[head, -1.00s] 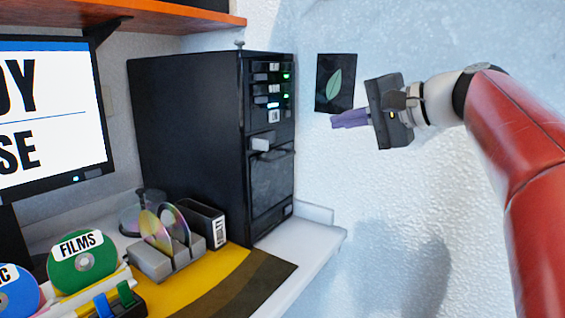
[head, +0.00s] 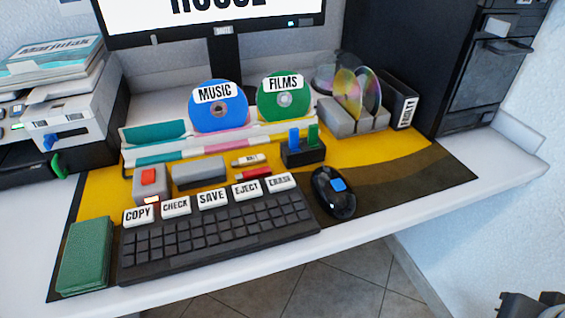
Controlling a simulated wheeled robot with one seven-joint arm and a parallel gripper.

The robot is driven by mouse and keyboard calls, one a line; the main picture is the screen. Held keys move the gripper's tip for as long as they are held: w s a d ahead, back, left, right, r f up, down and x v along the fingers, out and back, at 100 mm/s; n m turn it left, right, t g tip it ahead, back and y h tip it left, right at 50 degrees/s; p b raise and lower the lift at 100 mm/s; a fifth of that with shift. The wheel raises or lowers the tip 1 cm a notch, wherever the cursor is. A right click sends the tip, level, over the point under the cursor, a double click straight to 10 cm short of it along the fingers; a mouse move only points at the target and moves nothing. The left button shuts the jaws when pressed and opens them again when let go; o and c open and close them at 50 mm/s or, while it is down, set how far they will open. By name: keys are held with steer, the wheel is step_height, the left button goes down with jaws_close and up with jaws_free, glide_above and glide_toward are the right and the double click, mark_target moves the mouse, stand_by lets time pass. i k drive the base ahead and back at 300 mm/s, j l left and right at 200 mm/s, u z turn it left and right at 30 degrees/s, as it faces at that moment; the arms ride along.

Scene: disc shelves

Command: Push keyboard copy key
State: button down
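The copy key (head: 138,215) is a white key with black "COPY" lettering, at the far left of the row above the black keyboard (head: 215,237) on the desk. To its right are the check key (head: 175,206), save key (head: 212,198), eject key (head: 247,190) and erase key (head: 279,182). Nothing covers the copy key. A dark piece, apparently part of my gripper (head: 535,306), shows at the bottom right corner, far from the keyboard. Its fingers are out of view, so I cannot tell whether it is open.
A red-button box (head: 151,184) stands just behind the copy key. A green box (head: 86,255) lies left of the keyboard, a black mouse (head: 333,191) right of it. Discs, a rack and the monitor stand (head: 224,65) are behind. The space before the desk's front edge is open.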

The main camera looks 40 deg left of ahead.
mark_target(141, 215)
steer(key=u, duration=2.25)
